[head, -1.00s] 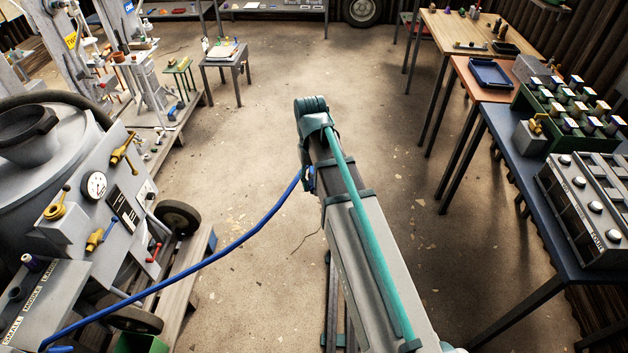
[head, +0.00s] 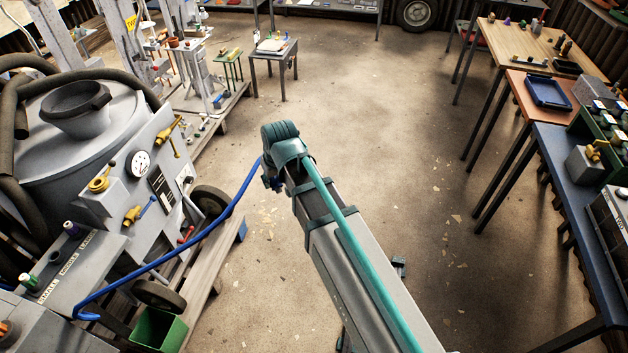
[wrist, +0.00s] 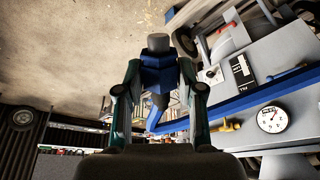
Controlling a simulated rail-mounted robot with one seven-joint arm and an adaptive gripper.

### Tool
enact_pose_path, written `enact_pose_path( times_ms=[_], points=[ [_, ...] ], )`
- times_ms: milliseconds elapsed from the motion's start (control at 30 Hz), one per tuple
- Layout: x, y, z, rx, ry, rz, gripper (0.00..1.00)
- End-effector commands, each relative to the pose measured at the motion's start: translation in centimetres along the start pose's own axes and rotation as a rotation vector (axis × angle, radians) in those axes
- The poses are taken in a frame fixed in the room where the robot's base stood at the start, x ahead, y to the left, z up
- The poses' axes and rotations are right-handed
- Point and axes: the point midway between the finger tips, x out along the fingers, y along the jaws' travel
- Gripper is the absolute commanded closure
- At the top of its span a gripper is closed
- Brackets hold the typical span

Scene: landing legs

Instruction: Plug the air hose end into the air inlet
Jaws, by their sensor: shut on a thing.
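My gripper (wrist: 160,80) is shut on the air hose end (wrist: 158,60), a blue fitting with a grey round tip pointing away from the fingers. In the head view my gripper (head: 272,178) is mostly hidden behind my arm. The machine's panel carries a white gauge (head: 138,163), brass valves (head: 133,214) and small fittings. I cannot tell for sure which one is the air inlet. The hose end is apart from the panel, which lies to the right in the wrist view.
Wheels (head: 211,203) and a wooden pallet (head: 205,275) stand beside the machine, with a green bin (head: 158,329) at its front. Thick dark hoses curve over its top. Benches (head: 560,170) line the right side.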

Motion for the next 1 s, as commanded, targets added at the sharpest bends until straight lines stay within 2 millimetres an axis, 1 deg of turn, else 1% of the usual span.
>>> enact_pose_path(
  times_ms=[33,167,200,267,300,367,400,467,500,567,600,767,800,967,1000],
  points=[
    [0.4,-2.1,-1.2,-0.056,0.028,-0.021,1.0],
    [0.9,-7.1,-3.7,-0.203,0.102,-0.085,1.0],
    [1.0,-8.7,-4.4,-0.251,0.123,-0.109,1.0],
    [1.1,-10.9,-5.5,-0.323,0.156,-0.146,1.0],
    [1.1,-12.6,-6.1,-0.372,0.179,-0.173,1.0],
    [1.1,-14.9,-7.2,-0.447,0.21,-0.217,1.0],
    [1.1,-16.5,-7.8,-0.497,0.232,-0.247,1.0],
    [0.9,-18.8,-8.8,-0.571,0.262,-0.298,1.0],
    [0.8,-20.5,-9.4,-0.623,0.281,-0.334,1.0],
    [0.6,-22.8,-10.4,-0.698,0.312,-0.39,1.0],
    [0.4,-24.5,-11.0,-0.749,0.331,-0.432,1.0],
    [-0.7,-30.8,-13.5,-0.946,0.403,-0.609,1.0],
    [-1.1,-32.4,-14.1,-0.993,0.421,-0.656,1.0],
    [-3.0,-38.5,-16.9,-1.166,0.488,-0.871,1.0],
    [-3.6,-39.8,-17.7,-1.203,0.505,-0.928,1.0]
  ],
)
